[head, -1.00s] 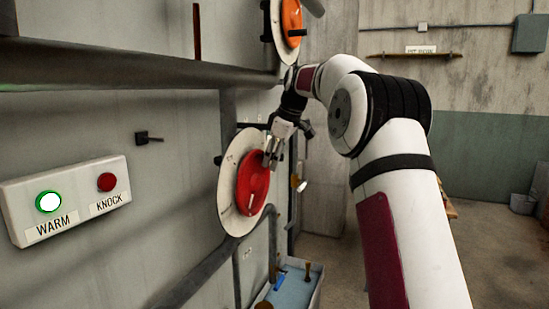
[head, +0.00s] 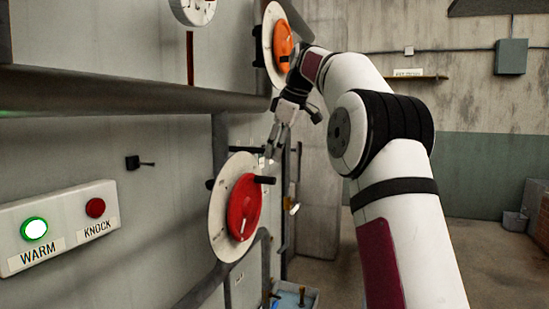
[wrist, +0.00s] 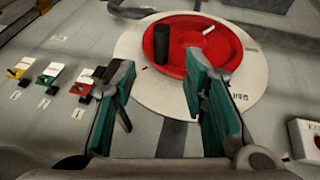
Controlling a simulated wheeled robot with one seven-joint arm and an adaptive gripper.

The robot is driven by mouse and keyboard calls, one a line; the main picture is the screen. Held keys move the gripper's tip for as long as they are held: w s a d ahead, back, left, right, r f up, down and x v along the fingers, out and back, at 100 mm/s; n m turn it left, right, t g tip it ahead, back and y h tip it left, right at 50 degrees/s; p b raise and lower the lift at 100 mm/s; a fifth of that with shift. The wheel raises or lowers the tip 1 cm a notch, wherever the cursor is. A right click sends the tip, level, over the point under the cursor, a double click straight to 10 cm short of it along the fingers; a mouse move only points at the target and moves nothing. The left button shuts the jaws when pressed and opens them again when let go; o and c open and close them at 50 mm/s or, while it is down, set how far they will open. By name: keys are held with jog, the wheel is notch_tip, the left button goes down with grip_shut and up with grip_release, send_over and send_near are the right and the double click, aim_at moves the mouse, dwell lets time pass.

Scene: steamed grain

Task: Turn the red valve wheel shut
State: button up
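The red valve wheel (head: 250,205) sits on a round white dial plate (head: 222,215) on the grey wall panel. A black handle (head: 264,180) sticks out near its upper edge, and a short white mark is on its lower part. In the wrist view the red wheel (wrist: 215,55) lies beyond the fingertips, with the black handle (wrist: 162,42) upright and a white mark near its far edge. My gripper (head: 276,143) is just above the wheel in the head view. Its fingers (wrist: 160,78) are spread apart with nothing between them. It appears clear of the handle.
An orange wheel (head: 284,39) is higher on the wall, near my forearm. A box with a lit green WARM button (head: 34,229) and a red KNOCK button (head: 95,208) is at left. Small coloured switches (wrist: 50,72) show in the wrist view. A pipe (head: 120,90) crosses the wall.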

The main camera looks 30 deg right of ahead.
jog(key=shift+r, duration=0.1)
jog(key=shift+c, duration=1.4)
jog(key=shift+a, duration=0.25)
jog(key=c, duration=0.4)
jog(key=a+h, duration=0.1)
jog(key=s+a+h, duration=0.1)
jog(key=a, duration=0.1)
jog(key=s+a+m+g+h+p, duration=0.1)
jog(key=a, duration=0.1)
jog(key=shift+s+f+h, duration=0.15)
jog(key=shift+f+h, duration=0.2)
jog(key=shift+h, duration=0.05)
grip_shut()
jog(key=t+h+p, duration=0.1)
jog(key=h, duration=0.3)
send_near(273, 181)
jog(key=p+x, duration=0.2)
jog(key=x, duration=0.5)
jog(key=shift+s+p, duration=0.1)
jog(key=shift+p, duration=0.3)
